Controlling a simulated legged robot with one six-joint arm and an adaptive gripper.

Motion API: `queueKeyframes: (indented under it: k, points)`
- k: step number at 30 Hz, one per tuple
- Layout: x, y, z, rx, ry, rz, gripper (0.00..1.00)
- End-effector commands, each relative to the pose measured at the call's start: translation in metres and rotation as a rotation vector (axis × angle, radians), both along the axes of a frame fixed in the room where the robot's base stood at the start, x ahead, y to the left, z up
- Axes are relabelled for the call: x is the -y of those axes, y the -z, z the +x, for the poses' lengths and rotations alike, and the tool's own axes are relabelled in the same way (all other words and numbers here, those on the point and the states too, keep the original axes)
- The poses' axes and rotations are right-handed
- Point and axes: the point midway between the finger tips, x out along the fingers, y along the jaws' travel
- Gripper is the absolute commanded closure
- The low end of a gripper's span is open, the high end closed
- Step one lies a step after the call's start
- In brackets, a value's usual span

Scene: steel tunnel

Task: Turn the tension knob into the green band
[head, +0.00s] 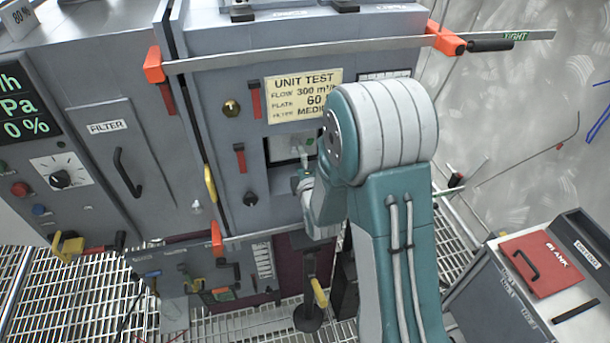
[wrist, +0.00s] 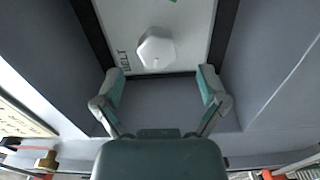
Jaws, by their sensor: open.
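The white, many-sided knob (wrist: 156,48) sits on a white panel (wrist: 200,40) marked "BELT" in the wrist view. A small piece of green (wrist: 173,1) shows at the top edge of that view, mostly cut off. My gripper (wrist: 160,84) is open, with its two teal-padded fingers apart and nothing between them. The knob lies ahead of the fingertips, a little left of the middle between them. In the head view my gripper (head: 305,182) is at the recess (head: 282,150) in the grey cabinet, and my arm hides part of it. I cannot make out the knob there.
Grey walls (wrist: 270,60) frame the panel on both sides. The cabinet front carries a yellow "UNIT TEST" plate (head: 303,96), red latches (head: 255,100) and a long metal bar (head: 300,54).

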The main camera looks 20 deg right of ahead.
Motion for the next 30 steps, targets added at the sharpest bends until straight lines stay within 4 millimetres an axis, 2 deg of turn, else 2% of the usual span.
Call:
queueKeyframes:
  k: [1, 6, 12, 25, 30]
  points:
    - [0.000, 0.000, -0.012, -0.002, 0.000, 0.000, 0.09]
    - [-0.001, 0.001, -0.046, -0.003, -0.001, -0.001, 0.09]
    - [-0.002, 0.001, -0.070, -0.002, -0.001, -0.001, 0.09]
    - [-0.002, 0.001, -0.074, -0.001, -0.001, 0.016, 0.09]
    - [-0.001, 0.000, -0.072, -0.001, 0.000, 0.232, 0.09]
